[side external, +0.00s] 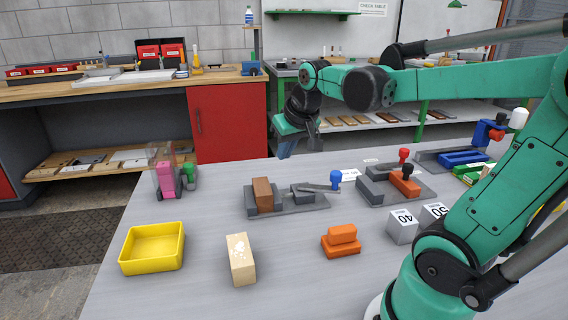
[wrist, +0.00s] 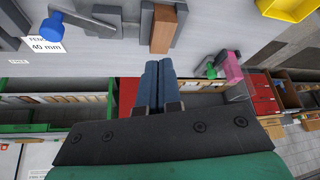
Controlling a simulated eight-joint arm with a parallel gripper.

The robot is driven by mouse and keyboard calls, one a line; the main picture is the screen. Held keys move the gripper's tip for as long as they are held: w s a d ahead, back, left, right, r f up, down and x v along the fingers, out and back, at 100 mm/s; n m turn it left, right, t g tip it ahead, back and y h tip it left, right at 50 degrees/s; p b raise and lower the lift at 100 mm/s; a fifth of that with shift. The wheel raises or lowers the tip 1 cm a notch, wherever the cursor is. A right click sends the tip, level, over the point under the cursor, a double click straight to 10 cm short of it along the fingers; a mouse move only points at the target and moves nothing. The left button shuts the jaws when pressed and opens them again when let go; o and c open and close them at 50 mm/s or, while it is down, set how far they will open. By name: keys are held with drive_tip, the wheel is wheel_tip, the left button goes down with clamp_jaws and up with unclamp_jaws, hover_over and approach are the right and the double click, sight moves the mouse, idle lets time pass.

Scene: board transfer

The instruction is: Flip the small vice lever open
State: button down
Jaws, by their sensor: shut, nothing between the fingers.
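A grey vice (side external: 290,203) with a brown block (side external: 263,194) against its jaw lies on the table. Its lever, lying low, ends in a blue knob (side external: 336,180) at the right. In the wrist view the blue knob (wrist: 52,24) is at the top left, and the brown block (wrist: 163,29) is at the top middle. A second grey vice (side external: 373,190) with an orange block (side external: 405,184) and a red knob (side external: 404,155) stands to the right. My gripper (side external: 287,152) is above and behind the first vice, apart from it. Its blue fingers (wrist: 159,66) are shut and empty.
A yellow tray (side external: 151,262), a pale wooden block (side external: 241,262) and orange blocks (side external: 341,246) sit at the front. Pink (side external: 166,178) and green objects stand at the back left. Grey number blocks (side external: 402,228) stand near my arm. A label card (wrist: 45,45) lies by the blue knob.

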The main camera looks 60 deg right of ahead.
drive_tip(key=s+d+m+g, duration=0.3)
drive_tip(key=d+m, duration=0.2)
drive_tip(key=d, duration=1.2)
drive_tip(key=shift+s+d+f+m+h, duration=0.15)
drive_tip(key=shift+s+f+m+h, duration=0.15)
drive_tip(key=shift+h, duration=0.1)
drive_tip(key=shift+w, duration=0.1)
drive_tip(key=x, duration=1)
drive_tip(key=shift+s+a+r, duration=0.1)
drive_tip(key=shift+s+a, duration=0.5)
drive_tip(key=shift+a, duration=0.25)
drive_tip(key=shift+s+a, duration=0.6)
drive_tip(key=shift+a, duration=0.2)
